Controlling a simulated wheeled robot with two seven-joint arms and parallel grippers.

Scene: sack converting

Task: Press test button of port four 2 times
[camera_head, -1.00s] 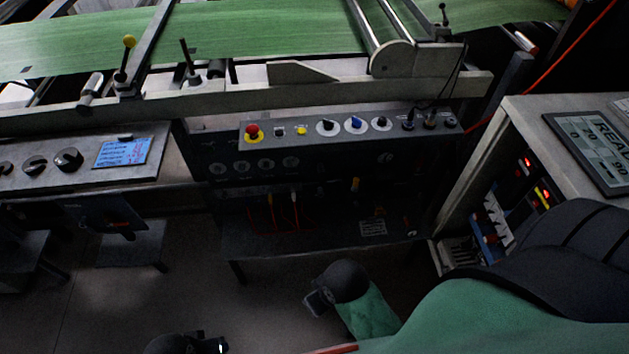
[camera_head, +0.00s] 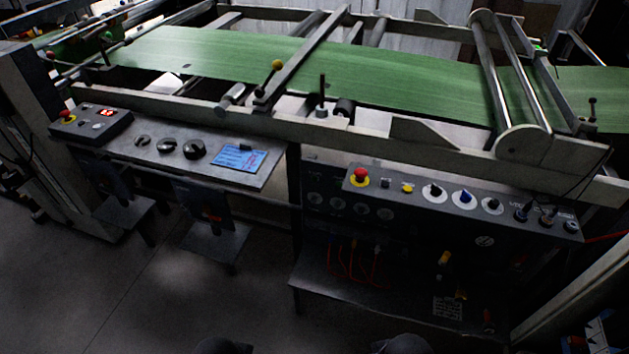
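A dark control box (camera_head: 450,192) stands below the conveyor on the right. Two dark rounded shapes, likely parts of my arms, show at the bottom edge. No gripper fingers are visible.
A grey console with black knobs and a blue screen (camera_head: 238,158) is at left of centre. A green sheet (camera_head: 300,72) runs along the conveyor above. A lower shelf (camera_head: 390,295) sits under the box. Open floor (camera_head: 150,300) lies at lower left.

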